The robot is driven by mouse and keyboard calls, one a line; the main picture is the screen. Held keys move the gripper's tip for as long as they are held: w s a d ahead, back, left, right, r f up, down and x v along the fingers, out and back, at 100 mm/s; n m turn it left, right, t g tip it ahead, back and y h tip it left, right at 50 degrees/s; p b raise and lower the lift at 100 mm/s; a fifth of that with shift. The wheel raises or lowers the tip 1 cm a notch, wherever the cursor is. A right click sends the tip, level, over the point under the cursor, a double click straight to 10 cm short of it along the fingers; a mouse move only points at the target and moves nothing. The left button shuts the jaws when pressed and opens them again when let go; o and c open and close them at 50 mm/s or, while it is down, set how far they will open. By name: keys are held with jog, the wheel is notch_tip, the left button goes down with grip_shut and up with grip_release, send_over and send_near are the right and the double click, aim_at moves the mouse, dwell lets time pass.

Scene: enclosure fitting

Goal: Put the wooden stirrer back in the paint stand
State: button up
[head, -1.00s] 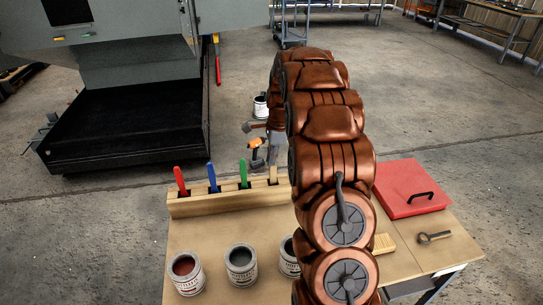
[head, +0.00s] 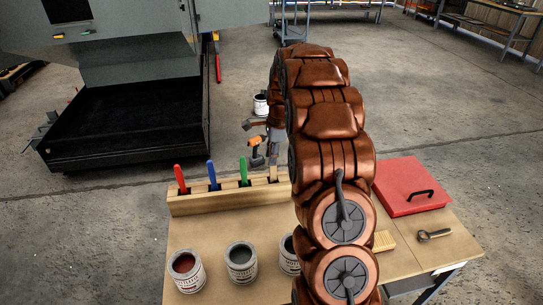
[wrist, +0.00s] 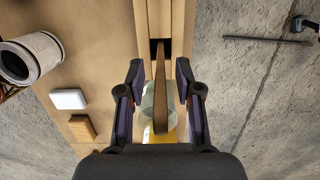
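The wooden stirrer (wrist: 163,85) is a narrow brown stick in the wrist view. It runs from a dark slot in the pale wooden paint stand (wrist: 180,20) toward my camera. My gripper (wrist: 160,100) is open, with one purple-padded finger on each side of the stirrer and a gap on both sides. In the head view the stirrer (head: 273,173) stands at the right end of the stand (head: 225,202), to the right of red, blue and green handles in the same stand. My arm hides part of the stand's right end there.
Grey paint cans (head: 241,262) stand on the table in front of the stand. A red case (head: 410,187), a small wooden block (head: 384,242) and a dark-handled tool (head: 434,236) lie to the right. An orange drill (head: 256,151) shows beyond the stand.

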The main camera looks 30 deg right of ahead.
notch_tip(320, 180, up, 12)
jog(key=d+b, duration=0.1)
jog(key=b, duration=0.1)
jog(key=shift+s+d+f, duration=0.15)
jog(key=shift+s+d, duration=0.2)
jog(key=shift+a, duration=0.1)
jog(key=s+a+r+n+g, duration=0.1)
jog(key=s+a+n+g, duration=0.1)
jog(key=s+a+n, duration=1.3)
jog(key=s+a+f+n, duration=0.2)
jog(key=s+a, duration=0.1)
jog(key=s, duration=0.4)
jog(key=s+a+f+n+h, duration=0.1)
jog(key=s+a+f+n, duration=0.1)
jog(key=s, duration=0.6)
jog(key=s+a+f+n, duration=0.2)
jog(key=s+a+n, duration=0.1)
jog(key=s+a, duration=0.2)
jog(key=shift+s+f+n+g+h, duration=0.25)
jog(key=shift+s+n+g+h, duration=0.05)
jog(key=shift+s, duration=0.9)
